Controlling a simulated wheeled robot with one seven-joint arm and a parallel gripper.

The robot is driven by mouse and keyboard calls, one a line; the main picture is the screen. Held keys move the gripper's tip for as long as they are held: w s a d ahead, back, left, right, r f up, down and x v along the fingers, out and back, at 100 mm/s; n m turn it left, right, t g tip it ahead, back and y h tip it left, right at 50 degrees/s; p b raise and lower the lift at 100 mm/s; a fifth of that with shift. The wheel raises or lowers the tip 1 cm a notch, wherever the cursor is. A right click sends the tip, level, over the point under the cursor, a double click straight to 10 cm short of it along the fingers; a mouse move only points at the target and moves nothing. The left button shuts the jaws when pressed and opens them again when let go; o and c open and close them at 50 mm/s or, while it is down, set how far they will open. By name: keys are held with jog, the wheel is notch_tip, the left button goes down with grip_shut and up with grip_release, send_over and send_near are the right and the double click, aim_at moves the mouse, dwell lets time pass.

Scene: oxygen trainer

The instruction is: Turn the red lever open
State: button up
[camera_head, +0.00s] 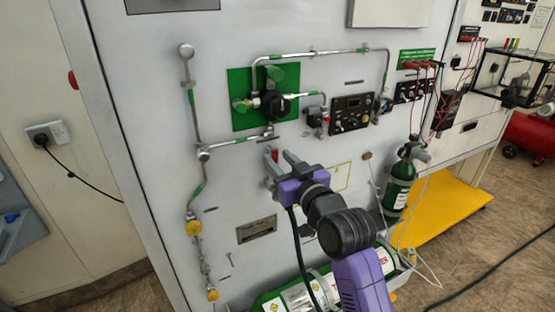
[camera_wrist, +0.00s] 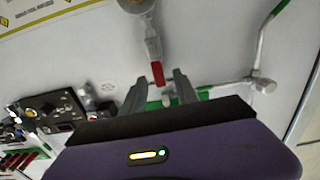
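The red lever (camera_head: 274,155) shows as a small red piece on the wall panel's pipework, partly hidden by my fingers in the head view. In the wrist view the red lever (camera_wrist: 158,73) is upright in the picture, below a metal fitting (camera_wrist: 152,45). My gripper (camera_head: 277,157) is open, with its two grey fingers pointing at the panel. In the wrist view my gripper (camera_wrist: 160,84) has one finger on each side of the lever's lower end. I cannot tell whether either finger touches it or how deep the lever sits between them.
Metal pipes (camera_head: 240,140) with green bands run across the panel around the lever. A green plate with a black regulator (camera_head: 274,104) sits above. A black gauge box (camera_head: 351,113) is to the right. A green cylinder (camera_head: 399,186) stands further right, with thin tubes near it.

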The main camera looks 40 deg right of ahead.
jog(key=b+v, duration=0.1)
jog(key=v, duration=0.5)
jog(key=shift+s, duration=0.2)
jog(key=s+a+f+n+g+y, duration=0.1)
jog(key=s+a+f, duration=0.4)
jog(key=s, duration=0.6)
jog(key=s+a+f+n+y, duration=0.1)
jog(key=s+a+f+y, duration=0.1)
jog(key=s+a+f, duration=0.4)
jog(key=s+a+f+n+g+y, duration=0.1)
jog(key=s+a+f, duration=0.5)
jog(key=s, duration=1)
jog(key=shift+a+g+y, duration=0.3)
jog(key=shift+a+y, duration=0.2)
jog(key=shift+a, duration=0.3)
